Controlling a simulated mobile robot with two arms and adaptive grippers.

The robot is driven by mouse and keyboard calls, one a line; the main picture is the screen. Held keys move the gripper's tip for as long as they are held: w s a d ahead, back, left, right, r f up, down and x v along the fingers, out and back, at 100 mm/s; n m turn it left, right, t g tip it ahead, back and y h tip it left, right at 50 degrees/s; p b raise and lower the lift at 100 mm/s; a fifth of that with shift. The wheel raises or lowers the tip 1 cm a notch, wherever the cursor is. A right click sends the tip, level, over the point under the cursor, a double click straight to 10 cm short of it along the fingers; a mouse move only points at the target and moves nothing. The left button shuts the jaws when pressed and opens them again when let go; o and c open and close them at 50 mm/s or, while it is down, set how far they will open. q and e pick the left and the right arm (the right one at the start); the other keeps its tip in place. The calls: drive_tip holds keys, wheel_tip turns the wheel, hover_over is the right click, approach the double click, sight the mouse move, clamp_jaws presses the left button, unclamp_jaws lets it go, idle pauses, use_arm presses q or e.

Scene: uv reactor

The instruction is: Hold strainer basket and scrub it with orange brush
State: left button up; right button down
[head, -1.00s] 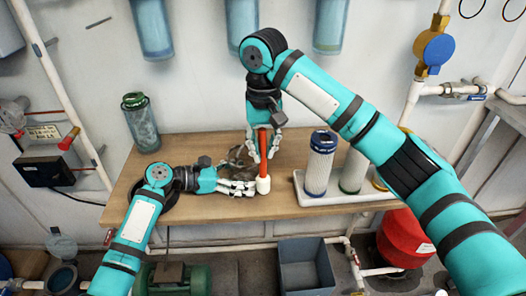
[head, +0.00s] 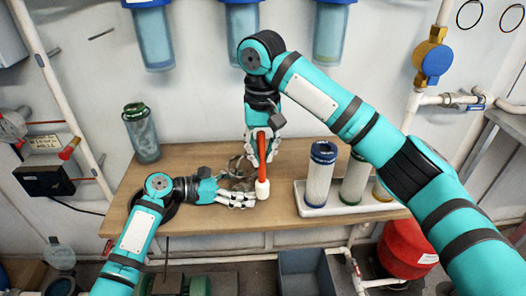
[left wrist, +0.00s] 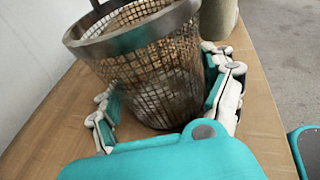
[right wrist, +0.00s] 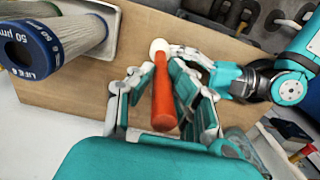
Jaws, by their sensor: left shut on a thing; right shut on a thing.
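The strainer basket (left wrist: 160,75) is a metal mesh cup with a solid rim. It stands on the wooden table between the fingers of my left gripper (left wrist: 170,98), which is shut on it. In the head view the basket (head: 240,172) is partly hidden by my grippers. The orange brush (right wrist: 163,98) has an orange handle and a white rounded head (right wrist: 159,47). My right gripper (right wrist: 155,92) is shut on the handle and holds it head down. In the head view the white head (head: 262,189) is beside my left fingers, at the basket's right; contact is unclear.
A white tray (head: 335,208) with filter cartridges (head: 320,178) stands on the table (head: 180,157) to the right. A clear canister with a green cap (head: 141,132) stands at the back left. Blue housings (head: 150,35) hang on the wall. A grey bin (head: 305,272) is below the front edge.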

drive_tip(key=shift+f, duration=0.1)
drive_tip(key=shift+f, duration=1.6)
drive_tip(key=shift+s, duration=0.15)
drive_tip(key=shift+d+r, duration=0.1)
drive_tip(key=shift+d, duration=0.05)
drive_tip(key=shift+s+r, duration=0.1)
drive_tip(key=shift+r, duration=1.55)
drive_tip(key=shift+w, duration=0.25)
drive_tip(key=shift+a+f, duration=0.2)
drive_tip(key=shift+f, duration=1.55)
